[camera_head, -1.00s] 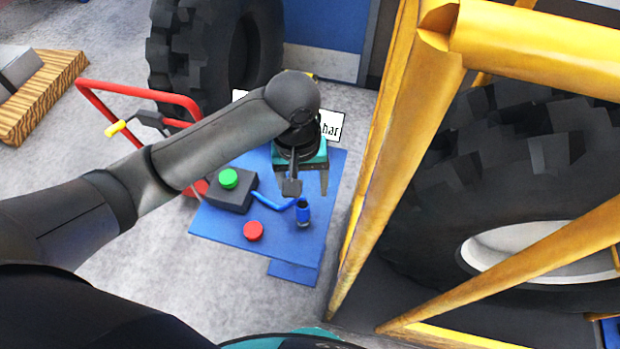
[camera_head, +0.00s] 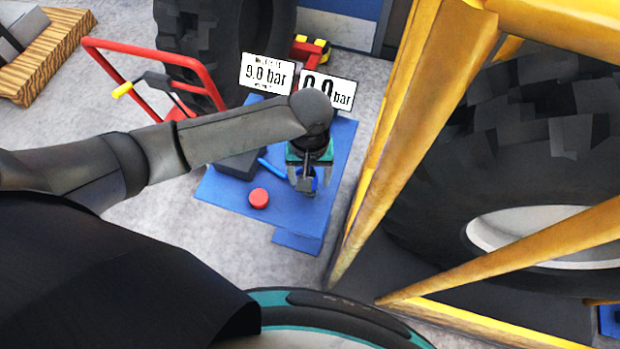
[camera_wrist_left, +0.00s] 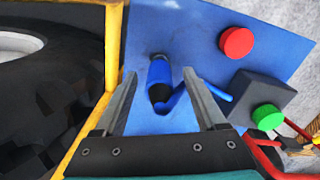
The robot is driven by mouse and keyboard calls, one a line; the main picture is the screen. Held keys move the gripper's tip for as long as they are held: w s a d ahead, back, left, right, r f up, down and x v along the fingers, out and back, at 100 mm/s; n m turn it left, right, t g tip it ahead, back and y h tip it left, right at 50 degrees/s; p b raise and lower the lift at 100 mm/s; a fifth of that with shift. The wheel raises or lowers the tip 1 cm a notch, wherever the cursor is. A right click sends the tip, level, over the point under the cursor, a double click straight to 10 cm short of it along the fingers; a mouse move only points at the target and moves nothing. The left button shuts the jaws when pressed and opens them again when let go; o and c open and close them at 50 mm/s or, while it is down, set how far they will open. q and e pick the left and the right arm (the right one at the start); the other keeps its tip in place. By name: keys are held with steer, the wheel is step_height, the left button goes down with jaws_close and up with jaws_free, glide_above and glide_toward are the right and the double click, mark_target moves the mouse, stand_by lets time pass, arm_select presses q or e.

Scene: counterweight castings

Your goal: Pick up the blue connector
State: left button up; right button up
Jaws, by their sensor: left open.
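The blue connector (camera_wrist_left: 160,71) stands on the blue panel in the left wrist view, with a dark lower end and a blue hose beside it. It shows between the two finger ends of my left gripper (camera_wrist_left: 160,78), which is open. I cannot tell how far apart in depth they are. In the head view my left gripper (camera_head: 309,184) is over the panel and hides most of the connector. Only a bit of blue shows by the fingers. My right gripper is not in view.
The blue panel (camera_head: 226,196) carries a red button (camera_head: 259,198) and a dark box (camera_head: 237,166) with a green button (camera_wrist_left: 268,116). Two pressure signs (camera_head: 267,73) stand behind. A yellow frame (camera_head: 372,160) with a big tyre is close on the right.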

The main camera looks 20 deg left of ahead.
arm_select(q)
steer(key=shift+f, duration=1.6)
jaws_close()
